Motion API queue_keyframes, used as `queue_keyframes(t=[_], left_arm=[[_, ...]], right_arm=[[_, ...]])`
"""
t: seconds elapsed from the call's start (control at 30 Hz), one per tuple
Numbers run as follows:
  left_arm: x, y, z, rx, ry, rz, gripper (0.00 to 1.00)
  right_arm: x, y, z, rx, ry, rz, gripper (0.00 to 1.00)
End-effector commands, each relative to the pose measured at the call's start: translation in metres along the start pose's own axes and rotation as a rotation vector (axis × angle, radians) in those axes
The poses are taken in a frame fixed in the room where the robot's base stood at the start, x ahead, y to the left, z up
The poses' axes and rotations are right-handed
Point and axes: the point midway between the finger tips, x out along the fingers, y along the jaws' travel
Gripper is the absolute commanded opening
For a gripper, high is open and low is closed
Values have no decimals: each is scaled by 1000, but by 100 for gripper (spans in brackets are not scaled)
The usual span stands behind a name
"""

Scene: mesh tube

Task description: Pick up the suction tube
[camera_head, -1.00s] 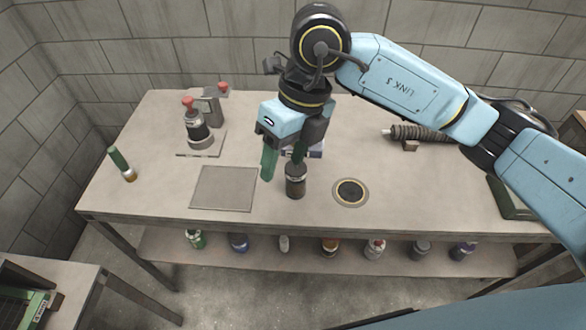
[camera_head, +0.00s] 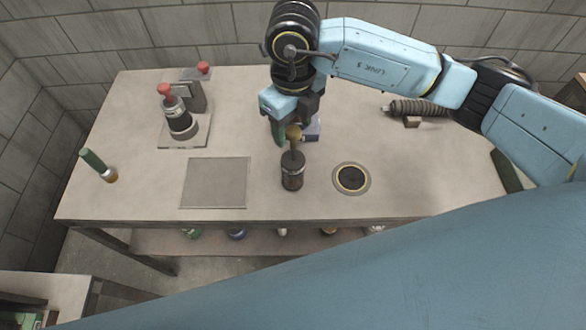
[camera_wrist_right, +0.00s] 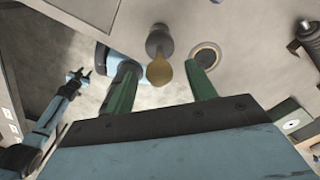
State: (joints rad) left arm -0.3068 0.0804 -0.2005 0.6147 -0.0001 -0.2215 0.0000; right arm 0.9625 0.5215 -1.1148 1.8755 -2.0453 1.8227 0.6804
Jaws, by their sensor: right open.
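A dark cylinder (camera_head: 292,172) with a brass-coloured bulb (camera_head: 293,133) on a thin neck stands upright on the table; I cannot tell whether it is the suction tube. In the right wrist view the bulb (camera_wrist_right: 159,71) shows in the gap between the spread green fingers of my right gripper (camera_wrist_right: 164,78), with no visible grip. A ribbed dark tube (camera_head: 420,107) lies on a small block at the back right. My left gripper (camera_wrist_right: 78,75) shows small and open in the right wrist view.
A round dark-centred ring (camera_head: 351,178) lies right of the cylinder, a flat grey plate (camera_head: 214,183) left of it. A red-topped device (camera_head: 178,115) stands at the back left, and a green-handled item (camera_head: 98,165) is at far left.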

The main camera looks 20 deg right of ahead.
Motion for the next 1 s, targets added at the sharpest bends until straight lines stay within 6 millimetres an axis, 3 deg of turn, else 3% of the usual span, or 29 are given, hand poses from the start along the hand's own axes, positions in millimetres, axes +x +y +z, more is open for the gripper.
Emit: queue_keyframes(t=[0.17,0.33,0.6,1.0], left_arm=[[-6,-3,-22,0,35,-4,36],[-5,-3,-18,0,29,-3,36],[-5,-1,-6,0,10,-1,36],[-5,-1,-6,-1,10,-1,36]], right_arm=[[26,2,-2,1,5,2,56],[46,2,-1,1,3,1,56],[48,2,-1,0,1,1,54],[48,2,-1,0,1,1,2]])
